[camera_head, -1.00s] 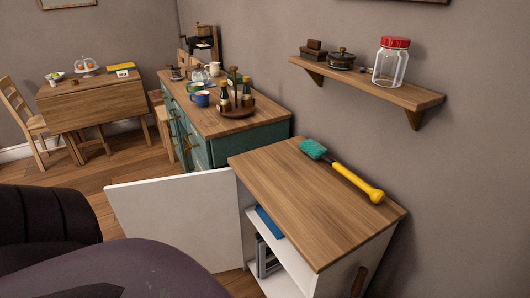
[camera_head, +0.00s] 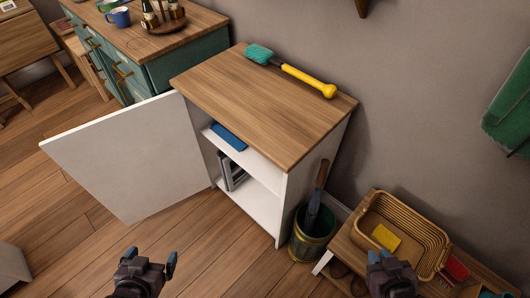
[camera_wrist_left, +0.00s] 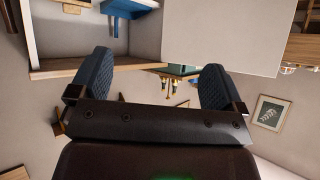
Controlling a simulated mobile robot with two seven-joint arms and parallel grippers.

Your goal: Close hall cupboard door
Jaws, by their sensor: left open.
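The hall cupboard (camera_head: 262,98) has white sides and a wooden top. Its white door (camera_head: 130,155) stands wide open, swung out to the left, so the shelves inside show. The door also shows in the left wrist view (camera_wrist_left: 220,35), where the picture is upside down. My left gripper (camera_head: 148,258) is open and empty, low in the head view, in front of the door and apart from it. Its two fingers show spread in the left wrist view (camera_wrist_left: 150,88). My right gripper (camera_head: 388,262) is at the lower right, in front of the bench; its finger gap is unclear.
A blue item (camera_head: 229,136) and a grey item (camera_head: 233,175) are inside the cupboard. A yellow-handled brush (camera_head: 295,72) lies on top. A bin (camera_head: 311,235) and a bench with a basket (camera_head: 410,232) stand to the right. Wooden floor before the cupboard is clear.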

